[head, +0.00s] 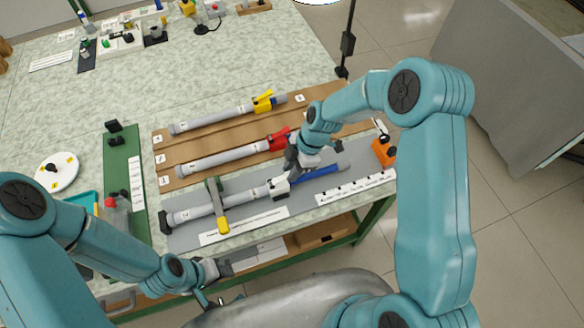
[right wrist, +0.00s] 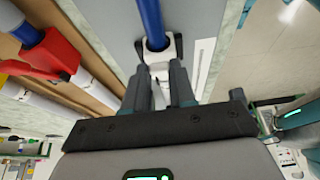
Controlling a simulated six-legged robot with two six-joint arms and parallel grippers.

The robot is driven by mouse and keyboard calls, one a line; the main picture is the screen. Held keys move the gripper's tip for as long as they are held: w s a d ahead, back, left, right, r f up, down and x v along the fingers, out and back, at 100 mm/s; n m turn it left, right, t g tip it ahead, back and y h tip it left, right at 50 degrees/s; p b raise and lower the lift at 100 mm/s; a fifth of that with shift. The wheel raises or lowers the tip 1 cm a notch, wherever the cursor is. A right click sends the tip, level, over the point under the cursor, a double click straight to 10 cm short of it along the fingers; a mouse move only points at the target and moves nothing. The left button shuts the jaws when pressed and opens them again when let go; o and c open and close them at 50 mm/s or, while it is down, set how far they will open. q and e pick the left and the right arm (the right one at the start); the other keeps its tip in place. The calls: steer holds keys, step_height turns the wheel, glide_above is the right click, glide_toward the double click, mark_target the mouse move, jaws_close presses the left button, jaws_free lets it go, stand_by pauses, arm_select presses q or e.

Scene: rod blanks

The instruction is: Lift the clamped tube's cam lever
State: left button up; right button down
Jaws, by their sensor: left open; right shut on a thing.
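The clamped tube (head: 195,213) is grey and lies on the grey front board, under a green and yellow clamp (head: 216,205). A white collar (head: 279,186) sits at its right end, with a blue rod (head: 318,172) coming out. The collar (right wrist: 157,52) and blue rod (right wrist: 151,18) also show in the right wrist view. My right gripper (head: 290,171) is at the collar, its fingers (right wrist: 161,88) shut on a white part there, seemingly the cam lever; the fingers hide much of it. My left gripper (head: 213,281) is open and empty near the table's front edge, away from the tube.
Tubes with a red lever (head: 278,139) and a yellow lever (head: 264,101) lie on brown boards behind. A green stand (head: 122,165) is at left. An orange block (head: 383,151) is at right.

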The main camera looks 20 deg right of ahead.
mark_target(282, 177)
steer(key=shift+r, duration=0.1)
steer(key=shift+w+a+r+h, duration=0.1)
steer(key=shift+a+r+h, duration=0.15)
steer(key=shift+h, duration=0.35)
steer(key=shift+a+r+h+b, duration=0.25)
steer(key=shift+a+h+b, duration=0.2)
steer(key=shift+h, duration=0.25)
steer(key=a+h+b, duration=0.1)
steer(key=a+r+h+b, duration=0.1)
steer(key=h+b, duration=0.1)
steer(key=shift+h, duration=0.3)
steer(key=shift+a+r+h+b, duration=0.3)
steer(key=shift+a+h+b, duration=0.35)
steer(key=shift+h, duration=0.25)
steer(key=a+h, duration=0.1)
steer(key=h+b, duration=0.1)
steer(key=shift+a+r+t+h, duration=0.15)
steer(key=shift+a+t+h, duration=0.15)
steer(key=shift+a, duration=0.05)
steer(key=shift+a+h+b, duration=0.4)
steer(key=shift+a+h, duration=0.65)
steer(key=shift+h, duration=0.65)
steer(key=shift+s, duration=0.2)
steer(key=c, duration=0.9)
jaws_free()
